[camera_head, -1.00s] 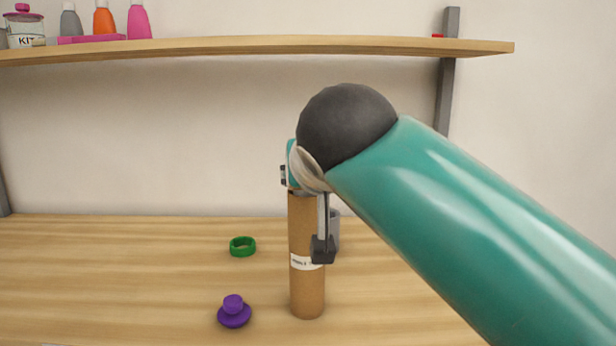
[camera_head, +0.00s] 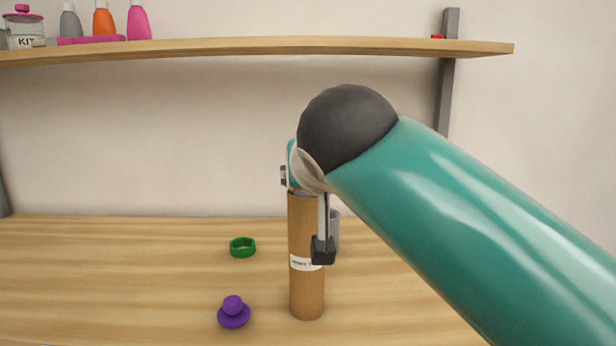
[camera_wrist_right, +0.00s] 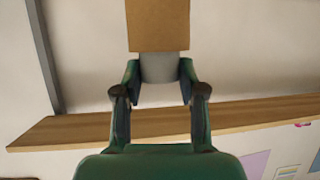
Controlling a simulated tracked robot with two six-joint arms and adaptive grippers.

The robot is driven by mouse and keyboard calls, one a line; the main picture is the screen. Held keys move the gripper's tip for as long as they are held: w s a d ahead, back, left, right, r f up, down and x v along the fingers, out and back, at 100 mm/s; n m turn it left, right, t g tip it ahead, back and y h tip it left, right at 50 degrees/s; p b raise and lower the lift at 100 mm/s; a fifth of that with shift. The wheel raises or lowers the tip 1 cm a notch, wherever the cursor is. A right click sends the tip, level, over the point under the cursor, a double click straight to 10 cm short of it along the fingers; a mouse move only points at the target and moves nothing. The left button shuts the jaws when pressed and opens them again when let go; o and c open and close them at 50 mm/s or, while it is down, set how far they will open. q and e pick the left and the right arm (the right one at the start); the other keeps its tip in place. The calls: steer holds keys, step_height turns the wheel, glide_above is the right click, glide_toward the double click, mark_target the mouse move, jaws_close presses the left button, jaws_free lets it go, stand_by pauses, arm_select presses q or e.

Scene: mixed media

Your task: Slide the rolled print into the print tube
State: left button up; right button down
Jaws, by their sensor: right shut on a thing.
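The brown print tube (camera_head: 306,285) stands upright on the table with a pale label around it. My right gripper (camera_head: 296,178) is at the tube's top, largely hidden by my own arm in the head view. In the right wrist view, the right gripper (camera_wrist_right: 159,78) is shut on the pale rolled print (camera_wrist_right: 160,68). Only a short stub of the print shows, between the fingers and the rim of the tube (camera_wrist_right: 158,25). The print is in line with the tube and appears to run into it. How deep it sits is hidden. My left gripper is not in view.
A purple knobbed cap (camera_head: 233,314) and a green ring (camera_head: 242,247) lie left of the tube. A grey cylindrical thing (camera_head: 335,230) is partly hidden behind the tube. A wooden shelf (camera_head: 240,46) with bottles and a jar spans the wall. The table's left side is clear.

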steer(key=shift+f+b, duration=0.6)
steer(key=shift+f, duration=0.1)
steer(key=shift+r+p, duration=0.25)
steer(key=shift+p, duration=0.2)
steer(key=shift+r, duration=0.25)
steer(key=c, duration=0.6)
jaws_free()
steer(key=shift+r, duration=0.15)
